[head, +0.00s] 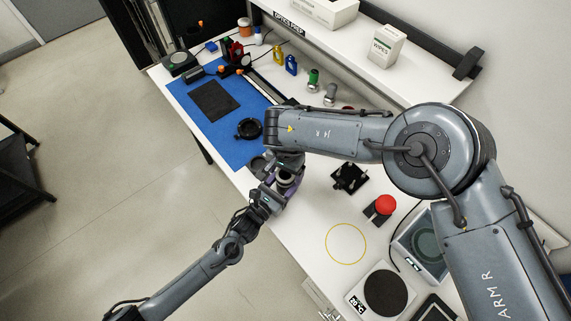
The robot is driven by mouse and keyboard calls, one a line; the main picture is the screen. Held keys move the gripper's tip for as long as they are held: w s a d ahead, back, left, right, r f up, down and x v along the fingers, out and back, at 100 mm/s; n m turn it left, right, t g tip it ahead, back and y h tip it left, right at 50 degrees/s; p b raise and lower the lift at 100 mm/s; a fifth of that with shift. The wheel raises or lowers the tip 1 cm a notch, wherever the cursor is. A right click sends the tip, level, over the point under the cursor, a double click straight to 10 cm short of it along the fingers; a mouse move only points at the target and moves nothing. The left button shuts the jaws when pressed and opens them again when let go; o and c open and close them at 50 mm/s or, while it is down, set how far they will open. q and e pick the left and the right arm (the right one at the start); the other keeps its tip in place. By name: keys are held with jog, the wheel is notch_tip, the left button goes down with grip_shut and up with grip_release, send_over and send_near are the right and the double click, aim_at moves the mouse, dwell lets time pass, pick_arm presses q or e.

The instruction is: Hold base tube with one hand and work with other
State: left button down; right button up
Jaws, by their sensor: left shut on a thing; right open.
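My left gripper (276,190) reaches in from the lower left to the table's front edge. It is shut on a small tube-like part, likely the base tube, which is mostly hidden by the grippers. My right gripper (287,163) comes down from above right at the same spot, close over the left one. It is open; its fingertips are hard to make out, and I cannot tell whether it touches the part. A dark grey round piece (258,165) shows just left of the grippers. A black ring-shaped part (248,128) lies on the blue mat (222,143).
A black pad (214,101) lies on the mat, with small optics parts behind. A black mount (349,178), red button (385,205), yellow ring (346,243) and scale (383,292) are on the right. A shelf with a wipes box (387,46) runs behind. My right arm covers the middle.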

jog(key=shift+f, duration=0.8)
jog(key=c, duration=1.1)
jog(key=shift+o, duration=0.3)
jog(key=m, duration=0.4)
jog(key=shift+m, duration=1.1)
jog(key=shift+d, duration=0.15)
jog(key=o, duration=1.1)
jog(key=shift+o, duration=0.2)
